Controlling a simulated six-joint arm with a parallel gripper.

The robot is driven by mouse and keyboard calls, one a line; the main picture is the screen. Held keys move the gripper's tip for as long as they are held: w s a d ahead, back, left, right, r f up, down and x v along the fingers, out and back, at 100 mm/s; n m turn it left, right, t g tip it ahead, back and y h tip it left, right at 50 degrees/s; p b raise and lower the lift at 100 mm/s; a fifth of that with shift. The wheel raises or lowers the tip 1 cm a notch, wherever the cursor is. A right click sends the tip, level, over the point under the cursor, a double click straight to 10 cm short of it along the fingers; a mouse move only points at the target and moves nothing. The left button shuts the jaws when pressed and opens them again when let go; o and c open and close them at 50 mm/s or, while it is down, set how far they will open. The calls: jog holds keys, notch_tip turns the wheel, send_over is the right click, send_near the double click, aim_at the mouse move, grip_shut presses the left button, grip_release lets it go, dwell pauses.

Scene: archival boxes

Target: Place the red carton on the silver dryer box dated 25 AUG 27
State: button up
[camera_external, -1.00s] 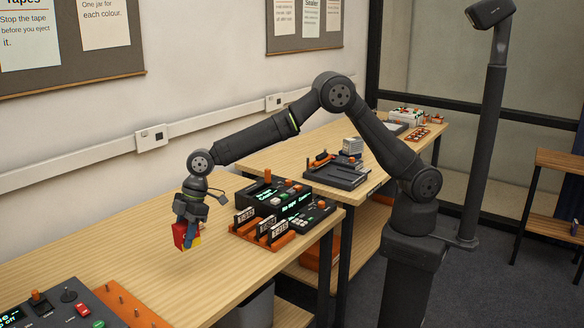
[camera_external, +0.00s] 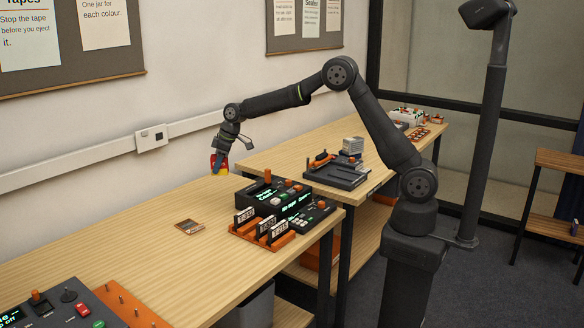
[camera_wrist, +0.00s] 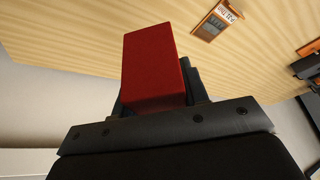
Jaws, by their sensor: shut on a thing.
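The red carton (camera_external: 214,160) is held in my gripper (camera_external: 222,158) near the back edge of the near table. A yellow patch shows beside its red face in the external view. In the wrist view the carton (camera_wrist: 150,62) sticks out beyond my gripper (camera_wrist: 155,105), which is shut on it; the fingers are mostly hidden behind it. A small silver-grey box (camera_external: 353,145) stands on the far table; I cannot read any date on it. An orange-framed plate with a grey panel (camera_external: 189,227) lies on the near table; its label shows in the wrist view (camera_wrist: 216,20) but is not legible.
A black device with green displays (camera_external: 268,198) and an orange rack of tags (camera_external: 262,236) stand at the near table's right end. A black tray (camera_external: 337,174) is on the far table. A control panel (camera_external: 60,308) is at the front left. The near table's middle is mostly clear.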

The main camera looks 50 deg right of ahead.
jog(key=s+d+r+m+t+h, duration=0.15)
jog(key=d+m, duration=0.25)
jog(key=d, duration=1.7)
jog(key=w+d+r+m+h, duration=0.1)
jog(key=d+r+m+h, duration=0.2)
jog(key=d, duration=1.8)
jog(key=s+d+r+m+h, duration=0.1)
jog(key=s+d+m, duration=0.2)
jog(key=s+d, duration=0.7)
jog(key=s+d+r+m+g, duration=0.15)
jog(key=s+d+m, duration=0.25)
jog(key=s+d, duration=0.65)
jog(key=s+d+r+m+h, duration=0.1)
jog(key=s+d+m, duration=0.2)
jog(key=s+d, duration=0.75)
send_over(350, 139)
jog(key=a, duration=0.1)
jog(key=f, duration=0.6)
jog(key=shift+s+a+f, duration=0.1)
jog(key=shift+s+f, duration=0.2)
jog(key=shift+s, duration=0.1)
jog(key=shift+f, duration=1.9)
jog(key=shift+f, duration=0.15)
jog(key=o, duration=1)
